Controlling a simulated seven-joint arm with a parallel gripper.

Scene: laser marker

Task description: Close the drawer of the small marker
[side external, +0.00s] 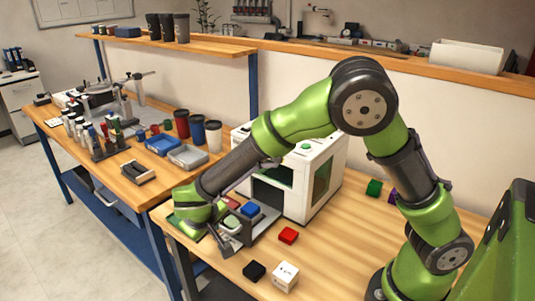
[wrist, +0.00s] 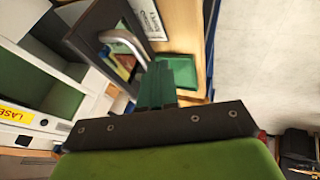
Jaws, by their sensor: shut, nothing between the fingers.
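The small marker (side external: 318,180) is a white box with green windows on the bench, and its left side and yellow label (wrist: 17,113) show in the wrist view. Its grey drawer (side external: 262,222) is pulled out towards the left, with a blue block (side external: 250,209) at it. In the wrist view the dark drawer front (wrist: 97,22) carries a silver bent handle (wrist: 125,38). My gripper (side external: 227,246) is low at the drawer's outer end. Its shut, empty fingers (wrist: 157,82) show close beside the handle; I cannot tell whether they touch it.
A red block (side external: 288,235), a black block (side external: 254,271) and a white block (side external: 285,276) lie on the bench in front of the marker. A green block (side external: 374,187) lies right of it.

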